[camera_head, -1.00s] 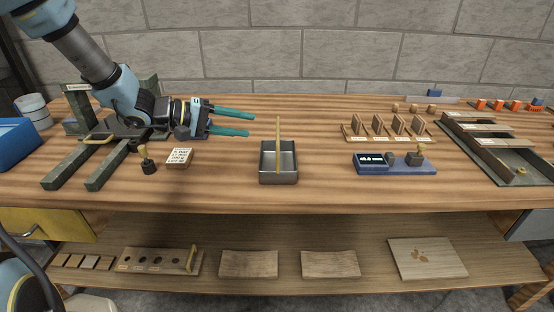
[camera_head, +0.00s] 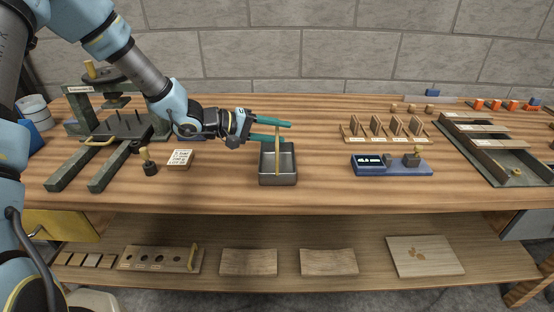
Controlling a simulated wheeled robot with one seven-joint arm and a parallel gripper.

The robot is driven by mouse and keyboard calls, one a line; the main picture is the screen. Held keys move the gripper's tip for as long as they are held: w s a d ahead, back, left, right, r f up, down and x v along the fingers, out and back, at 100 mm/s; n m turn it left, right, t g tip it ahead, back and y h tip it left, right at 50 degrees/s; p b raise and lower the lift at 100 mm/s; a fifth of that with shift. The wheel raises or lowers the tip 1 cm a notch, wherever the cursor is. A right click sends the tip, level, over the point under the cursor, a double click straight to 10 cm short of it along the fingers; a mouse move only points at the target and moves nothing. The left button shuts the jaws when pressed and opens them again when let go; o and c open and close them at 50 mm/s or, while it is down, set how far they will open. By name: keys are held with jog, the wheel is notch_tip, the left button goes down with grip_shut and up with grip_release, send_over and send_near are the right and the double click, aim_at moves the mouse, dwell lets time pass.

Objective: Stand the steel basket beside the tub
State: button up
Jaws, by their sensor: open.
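The steel basket (camera_head: 278,180) is a small open grey box with an upright yellow handle (camera_head: 278,155); it stands upright near the middle of the bench. My gripper (camera_head: 284,131) has two teal fingers, pointing right and spread apart around the height of the handle's top. The handle overlaps the fingers in the picture; I cannot tell whether it touches them. At the far left, a white round container (camera_head: 32,108) and a blue bin (camera_head: 39,139) show, the bin mostly hidden by my arm; I cannot tell which is the tub.
A dark press-like fixture (camera_head: 118,125), a small stamp (camera_head: 149,165) and a label block (camera_head: 180,158) stand left of the basket. A blue holder (camera_head: 395,166) and a wooden rack (camera_head: 388,135) stand to the right.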

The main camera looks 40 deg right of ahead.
grip_shut()
dwell(1.4)
